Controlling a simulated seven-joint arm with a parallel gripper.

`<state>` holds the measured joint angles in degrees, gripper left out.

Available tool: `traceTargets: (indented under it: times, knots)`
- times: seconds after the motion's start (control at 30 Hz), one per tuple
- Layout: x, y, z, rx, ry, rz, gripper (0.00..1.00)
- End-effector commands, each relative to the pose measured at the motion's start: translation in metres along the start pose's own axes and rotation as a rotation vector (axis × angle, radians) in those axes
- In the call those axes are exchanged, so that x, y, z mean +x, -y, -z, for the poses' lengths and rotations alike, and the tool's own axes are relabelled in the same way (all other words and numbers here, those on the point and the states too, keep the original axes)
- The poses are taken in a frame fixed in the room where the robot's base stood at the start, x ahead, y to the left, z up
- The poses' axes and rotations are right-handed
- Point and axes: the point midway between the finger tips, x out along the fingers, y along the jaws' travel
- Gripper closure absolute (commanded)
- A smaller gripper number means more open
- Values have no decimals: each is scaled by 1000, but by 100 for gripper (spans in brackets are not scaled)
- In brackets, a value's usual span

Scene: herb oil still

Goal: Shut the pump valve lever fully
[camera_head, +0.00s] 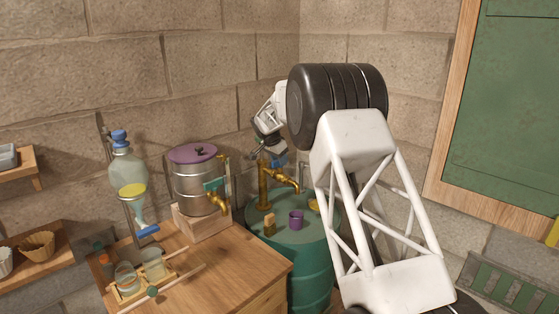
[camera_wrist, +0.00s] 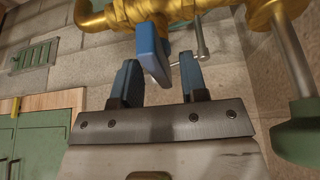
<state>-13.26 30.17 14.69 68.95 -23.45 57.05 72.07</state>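The pump is a brass fixture (camera_head: 263,186) standing on a green drum. Its blue valve lever (camera_wrist: 152,52) shows in the wrist view, sticking out of the brass pipework (camera_wrist: 140,8). In the head view, blue also shows (camera_head: 279,158) just below my gripper (camera_head: 265,146), at the top of the pump. In the wrist view my gripper (camera_wrist: 158,66) is open, with two blue-padded fingers apart. The lever's end lies between the fingertips in the picture; I cannot tell whether either finger touches it.
In the wrist view a metal rod with a dark green end (camera_wrist: 303,130) stands close on the right. A purple cup (camera_head: 296,220) and a small tan block (camera_head: 269,224) sit on the drum (camera_head: 309,262). The wooden bench (camera_head: 225,262) holds a steel still (camera_head: 195,180) and glassware.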

Motion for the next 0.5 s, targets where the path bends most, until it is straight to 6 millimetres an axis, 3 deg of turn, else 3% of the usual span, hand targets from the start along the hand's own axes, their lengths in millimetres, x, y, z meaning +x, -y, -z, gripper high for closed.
traceTargets:
  times: [0.5]
  knots:
    - [-56, 0, 0, 0, 0, 1, 60]
